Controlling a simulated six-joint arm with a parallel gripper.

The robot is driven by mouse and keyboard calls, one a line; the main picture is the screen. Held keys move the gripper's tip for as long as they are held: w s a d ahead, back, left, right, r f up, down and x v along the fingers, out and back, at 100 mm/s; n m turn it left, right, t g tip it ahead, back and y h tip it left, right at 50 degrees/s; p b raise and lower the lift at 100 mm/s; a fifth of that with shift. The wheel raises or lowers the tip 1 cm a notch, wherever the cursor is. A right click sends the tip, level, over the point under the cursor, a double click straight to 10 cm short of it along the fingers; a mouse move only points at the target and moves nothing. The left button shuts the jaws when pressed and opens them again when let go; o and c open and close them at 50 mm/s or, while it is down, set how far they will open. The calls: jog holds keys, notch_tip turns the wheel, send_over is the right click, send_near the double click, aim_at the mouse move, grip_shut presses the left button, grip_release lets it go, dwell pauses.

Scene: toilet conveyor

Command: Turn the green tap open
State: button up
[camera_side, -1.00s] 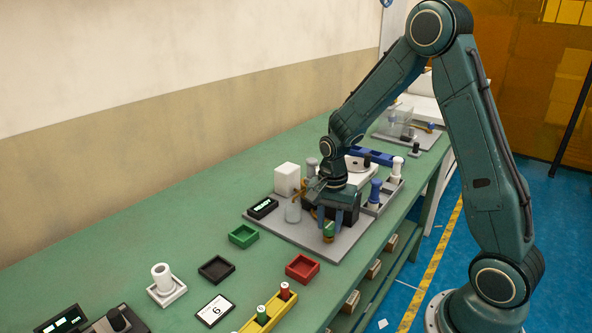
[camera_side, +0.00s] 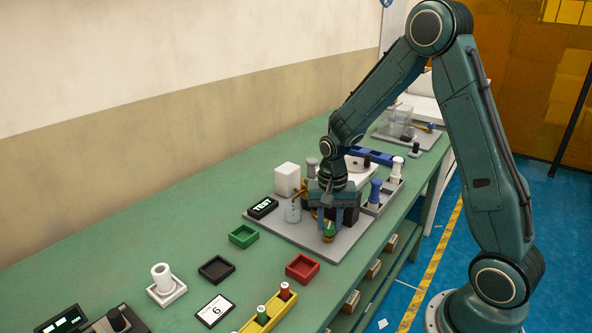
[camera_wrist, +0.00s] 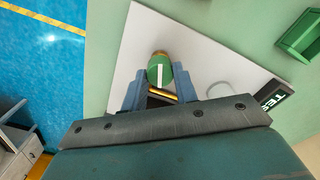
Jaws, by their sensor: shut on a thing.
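The green tap (camera_wrist: 160,70) is a round green knob with a white line on top, on a brass fitting at the front of the grey base plate (camera_side: 337,251). The white line runs roughly up and down in the wrist view. My gripper (camera_wrist: 157,78) is shut on the tap, one blue finger on each side. In the side view the tap (camera_side: 329,230) shows low between the fingers of my gripper (camera_side: 331,228). A small display (camera_side: 262,207) reads "TEST". A clear cylinder (camera_side: 293,212) stands left of the gripper.
A white box (camera_side: 287,179) stands behind the gripper and a blue-topped peg (camera_side: 375,192) to its right. Green (camera_side: 243,236), red (camera_side: 302,268) and black (camera_side: 216,269) trays lie nearer the camera.

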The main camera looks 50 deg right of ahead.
aim_at(329, 225)
jog(key=n, duration=1.3)
jog(key=shift+r+n, duration=0.1)
jog(key=shift+n, duration=0.3)
jog(key=o, duration=1)
jog(key=shift+r, duration=0.1)
notch_tip(329, 225, up, 14)
jog(key=shift+f, duration=0.2)
dwell(0.5)
